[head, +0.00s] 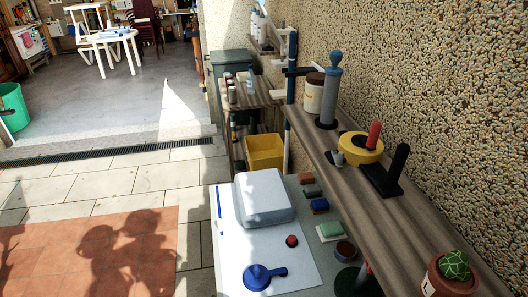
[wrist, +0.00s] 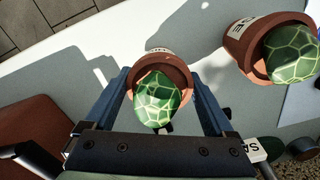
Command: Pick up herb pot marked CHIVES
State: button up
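In the wrist view a terracotta pot (wrist: 180,66) with a round green plant (wrist: 158,100) stands between the two blue fingers of my gripper (wrist: 161,76). The fingers are spread, one on each side of the pot; I cannot tell whether they touch it. Its pale label is mostly turned away and unreadable, so I cannot tell whether it says CHIVES. In the head view a potted plant (head: 453,270) stands at lower right; my gripper is not clearly visible there.
A wooden wall shelf (head: 400,215) holds a grey cylinder (head: 331,95), a yellow round item (head: 361,147) and a black stand (head: 386,175). Below, a worktop carries a white box (head: 263,195), a blue item (head: 258,277) and small blocks. The paved floor at left is clear.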

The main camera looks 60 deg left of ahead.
jog(key=c, duration=0.7)
jog(key=shift+r, duration=0.1)
